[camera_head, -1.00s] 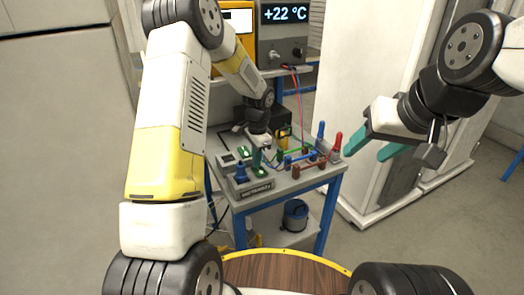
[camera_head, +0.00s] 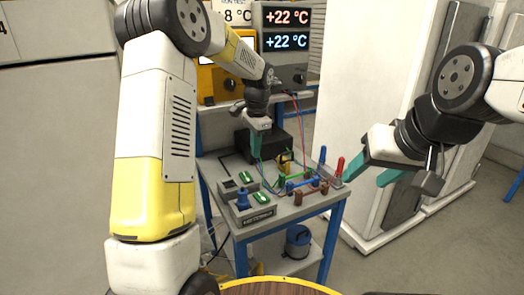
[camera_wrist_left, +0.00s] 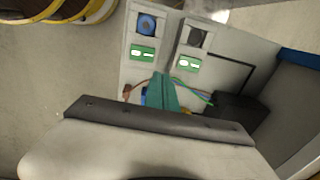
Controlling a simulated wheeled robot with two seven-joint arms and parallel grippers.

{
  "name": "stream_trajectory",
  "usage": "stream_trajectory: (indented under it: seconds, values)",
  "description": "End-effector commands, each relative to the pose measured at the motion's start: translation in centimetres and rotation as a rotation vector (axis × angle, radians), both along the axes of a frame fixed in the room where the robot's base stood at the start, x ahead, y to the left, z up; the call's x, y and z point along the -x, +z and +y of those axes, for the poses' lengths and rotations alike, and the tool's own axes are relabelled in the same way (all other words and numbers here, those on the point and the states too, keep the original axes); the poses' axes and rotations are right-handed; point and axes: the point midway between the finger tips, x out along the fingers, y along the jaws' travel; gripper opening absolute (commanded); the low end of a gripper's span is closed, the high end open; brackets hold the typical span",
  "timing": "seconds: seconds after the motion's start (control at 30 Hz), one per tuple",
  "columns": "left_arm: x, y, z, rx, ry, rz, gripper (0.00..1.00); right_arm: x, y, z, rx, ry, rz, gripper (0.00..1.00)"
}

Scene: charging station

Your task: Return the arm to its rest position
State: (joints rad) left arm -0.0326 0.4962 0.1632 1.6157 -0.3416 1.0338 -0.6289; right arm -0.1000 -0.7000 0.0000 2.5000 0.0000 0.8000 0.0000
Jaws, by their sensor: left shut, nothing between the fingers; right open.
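My left arm comes in from the left in the head view and reaches over the table. Its gripper (camera_head: 256,147) has teal fingers pointing down, shut with nothing between them, above the back part of the table. In the left wrist view the shut teal fingers (camera_wrist_left: 165,92) also show over the table, in front of coloured wires. My right gripper (camera_head: 374,177) is at the right of the head view, open and empty, its teal fingers apart beside the table's right edge.
The grey table (camera_head: 283,212) carries two devices with green parts (camera_head: 248,179), coloured leads, a red handle (camera_head: 340,167), a blue handle (camera_head: 322,156) and a black box (camera_head: 244,143). Temperature displays (camera_head: 287,30) stand behind. A white cabinet stands right.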

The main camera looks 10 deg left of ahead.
Motion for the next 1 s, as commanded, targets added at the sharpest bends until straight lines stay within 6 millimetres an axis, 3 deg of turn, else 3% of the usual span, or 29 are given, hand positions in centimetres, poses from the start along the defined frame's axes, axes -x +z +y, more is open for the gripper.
stream_trajectory:
  seconds: [0.23,0.37,0.5,0.7,0.83,1.0]
  values:
    - [0.3,0.4,0.1,0.002,0.008,-0.005,0.00,0.0,0.0,0.0,0.000,0.000,0.000,0.54]
    - [2.0,2.9,0.4,0.017,0.063,-0.041,0.00,0.0,0.0,0.0,0.000,0.000,0.000,0.54]
    - [6.2,7.2,1.3,0.060,0.188,-0.111,0.00,0.0,0.0,0.0,0.000,0.000,0.000,0.54]
    - [13.7,11.7,2.3,0.158,0.400,-0.214,0.00,0.0,0.0,0.0,0.000,0.000,0.000,0.54]
    - [18.7,13.3,2.7,0.241,0.539,-0.273,0.00,0.0,0.0,0.0,0.000,0.000,0.000,0.54]
    - [24.7,13.7,2.9,0.364,0.707,-0.335,0.00,0.0,0.0,0.0,0.000,0.000,0.000,0.54]
